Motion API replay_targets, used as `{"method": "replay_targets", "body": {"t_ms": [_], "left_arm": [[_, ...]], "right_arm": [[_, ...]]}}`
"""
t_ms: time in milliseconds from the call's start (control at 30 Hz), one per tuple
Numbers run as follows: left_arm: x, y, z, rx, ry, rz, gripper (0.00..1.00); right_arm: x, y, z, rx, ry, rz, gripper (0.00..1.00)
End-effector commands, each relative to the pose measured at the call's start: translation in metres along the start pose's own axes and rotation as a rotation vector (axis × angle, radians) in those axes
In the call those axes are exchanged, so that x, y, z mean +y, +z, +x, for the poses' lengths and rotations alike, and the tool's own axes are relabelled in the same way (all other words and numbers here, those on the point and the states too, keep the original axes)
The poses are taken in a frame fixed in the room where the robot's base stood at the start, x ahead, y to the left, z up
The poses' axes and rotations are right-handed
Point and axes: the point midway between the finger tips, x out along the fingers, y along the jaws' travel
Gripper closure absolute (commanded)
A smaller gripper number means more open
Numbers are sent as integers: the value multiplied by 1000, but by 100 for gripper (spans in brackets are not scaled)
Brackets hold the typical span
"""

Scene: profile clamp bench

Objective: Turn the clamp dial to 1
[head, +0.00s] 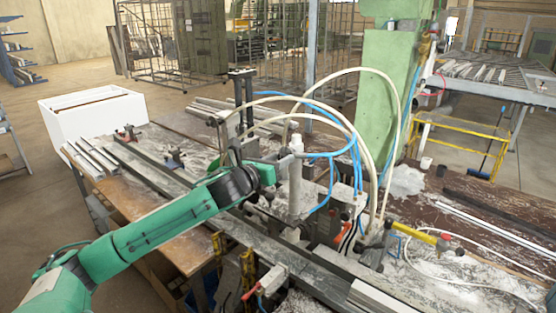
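My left arm comes in from the lower left, and its black wrist and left gripper (268,168) are at the clamp machine (330,215) in the middle of the bench. The gripper is beside a grey upright cylinder (295,190) with a white top. The fingers are small and overlap the machine parts, so I cannot tell whether they are open or shut or touching anything. I cannot make out the clamp dial or its numbers; it may be hidden or too small. My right gripper is not in view.
Blue and cream hoses (372,110) loop over the machine. A long metal profile rail (165,180) runs along the dusty bench. A green pillar (380,95) stands behind. A white box (95,118) is at the left. A yellow-handled tool (415,234) lies right of the machine.

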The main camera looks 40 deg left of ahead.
Motion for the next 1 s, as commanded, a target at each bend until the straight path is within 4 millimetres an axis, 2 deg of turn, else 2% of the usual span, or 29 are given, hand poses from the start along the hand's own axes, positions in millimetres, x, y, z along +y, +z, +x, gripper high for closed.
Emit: {"method": "replay_targets", "body": {"t_ms": [33,200,567,1000], "left_arm": [[0,0,0,0,0,0,70],[0,0,0,0,0,0,100],[0,0,0,0,0,-53,100],[0,0,0,0,0,-392,100]], "right_arm": [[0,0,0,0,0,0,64],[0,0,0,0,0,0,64],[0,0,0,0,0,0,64],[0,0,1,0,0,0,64]]}}
